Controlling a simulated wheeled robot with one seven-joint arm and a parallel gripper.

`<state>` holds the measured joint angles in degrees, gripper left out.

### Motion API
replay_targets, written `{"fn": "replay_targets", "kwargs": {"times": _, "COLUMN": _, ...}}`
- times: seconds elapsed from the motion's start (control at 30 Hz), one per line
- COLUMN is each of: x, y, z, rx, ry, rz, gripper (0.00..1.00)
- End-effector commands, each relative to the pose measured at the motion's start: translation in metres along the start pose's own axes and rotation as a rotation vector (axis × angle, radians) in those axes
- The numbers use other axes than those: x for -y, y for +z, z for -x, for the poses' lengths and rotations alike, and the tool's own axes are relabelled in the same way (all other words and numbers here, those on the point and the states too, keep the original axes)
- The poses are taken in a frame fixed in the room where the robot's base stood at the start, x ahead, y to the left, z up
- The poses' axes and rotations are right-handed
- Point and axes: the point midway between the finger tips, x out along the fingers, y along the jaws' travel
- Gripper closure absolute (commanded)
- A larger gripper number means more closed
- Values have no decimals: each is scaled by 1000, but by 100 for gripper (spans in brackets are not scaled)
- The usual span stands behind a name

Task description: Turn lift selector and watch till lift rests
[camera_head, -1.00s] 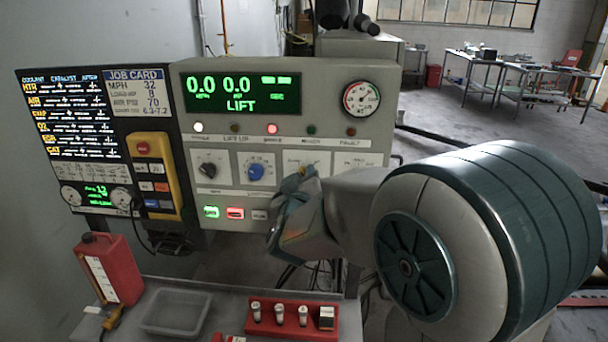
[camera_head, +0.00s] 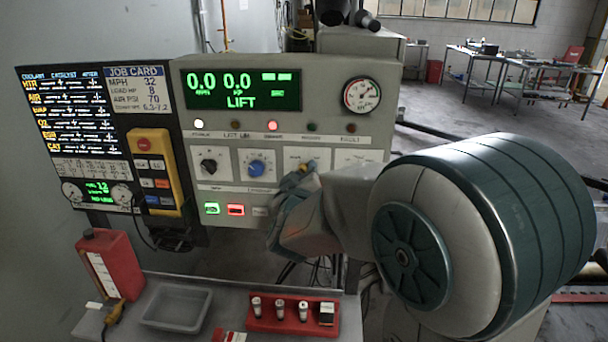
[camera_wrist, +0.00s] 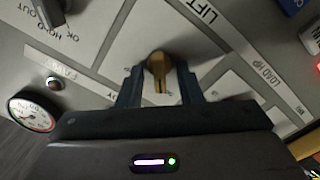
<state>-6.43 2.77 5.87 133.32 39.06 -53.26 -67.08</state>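The lift selector is a yellow-brass knob (camera_wrist: 157,66) on a pale plate, with a "LIFT" label beside it in the wrist view. My gripper (camera_wrist: 160,76) has its two dark fingers on either side of the knob. A gap shows between the fingers and the knob, so they look open around it. The green display (camera_head: 243,90) reads 0.0, 0.0 and "LIFT". The lift itself cannot be made out.
A black knob (camera_head: 209,164) and a blue knob (camera_head: 256,167) sit left of my gripper. Lit green (camera_head: 212,208) and red (camera_head: 236,210) buttons are below. A pressure gauge (camera_head: 362,95) is at upper right. A red tray (camera_head: 292,318) and red jug (camera_head: 110,265) stand on the shelf.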

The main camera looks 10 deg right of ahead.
Motion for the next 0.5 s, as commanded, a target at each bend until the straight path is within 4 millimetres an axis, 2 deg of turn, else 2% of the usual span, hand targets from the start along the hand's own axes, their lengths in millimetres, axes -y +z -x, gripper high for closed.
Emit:
{"fn": "replay_targets", "kwargs": {"times": 0.17, "x": 0, "y": -1, "z": 5, "rx": -2, "ry": 0, "rz": -1, "gripper": 67}}
{"fn": "replay_targets", "kwargs": {"times": 0.27, "x": 0, "y": -1, "z": 16, "rx": -3, "ry": 0, "rz": -2, "gripper": 67}}
{"fn": "replay_targets", "kwargs": {"times": 0.5, "x": 0, "y": 0, "z": 62, "rx": -5, "ry": 0, "rz": -1, "gripper": 67}}
